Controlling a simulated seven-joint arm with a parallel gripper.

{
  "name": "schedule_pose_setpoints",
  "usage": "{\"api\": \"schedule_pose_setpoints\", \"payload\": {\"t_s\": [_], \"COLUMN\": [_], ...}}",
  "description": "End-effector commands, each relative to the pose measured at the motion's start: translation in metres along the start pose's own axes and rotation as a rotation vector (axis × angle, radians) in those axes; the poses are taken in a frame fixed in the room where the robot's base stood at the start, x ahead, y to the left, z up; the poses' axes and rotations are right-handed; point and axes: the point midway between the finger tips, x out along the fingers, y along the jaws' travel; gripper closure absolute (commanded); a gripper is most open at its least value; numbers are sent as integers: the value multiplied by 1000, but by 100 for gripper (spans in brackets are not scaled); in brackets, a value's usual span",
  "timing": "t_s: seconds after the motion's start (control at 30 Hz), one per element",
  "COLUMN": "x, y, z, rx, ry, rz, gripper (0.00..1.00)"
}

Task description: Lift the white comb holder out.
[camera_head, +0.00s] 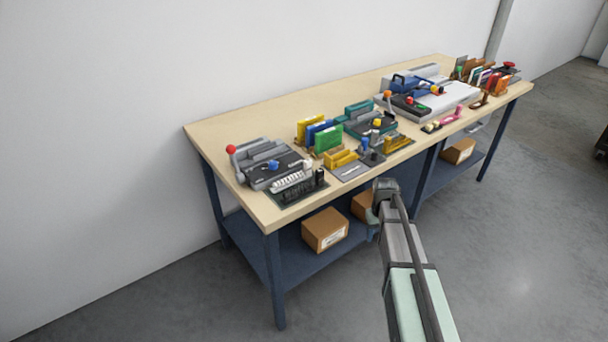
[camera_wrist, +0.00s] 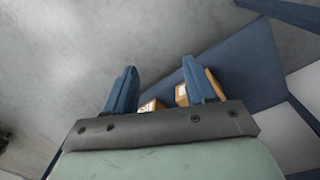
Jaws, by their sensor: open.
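A white ribbed piece (camera_head: 292,181), which looks like the white comb holder, lies near the front edge of the table at its left end. It sits between a grey machine and a dark tray; whether it is seated in something is too small to tell. My gripper (camera_wrist: 159,65) is open, with two blue fingers apart and nothing between them. In the head view my arm's end is in front of the table's front edge, to the right of the white piece and apart from it. The wrist view does not show the white piece.
A grey machine with a red knob (camera_head: 268,163) stands behind the white piece, and a dark tray (camera_head: 298,191) is just in front. Coloured holders (camera_head: 322,135) stand to the right. Cardboard boxes (camera_head: 325,230) are on the lower shelf (camera_head: 283,256). Floor in front is clear.

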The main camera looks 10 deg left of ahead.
Motion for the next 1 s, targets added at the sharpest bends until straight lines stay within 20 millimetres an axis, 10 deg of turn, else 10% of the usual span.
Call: {"api": "schedule_pose_setpoints", "payload": {"t_s": [0.47,0.8,1.0], "x": [-176,-304,-340], "y": [-27,-151,-196], "z": [-107,-152,-154], "rx": [-140,-414,-513], "ry": [144,155,146], "rz": [18,-56,-85], "gripper": [45,45,45]}}
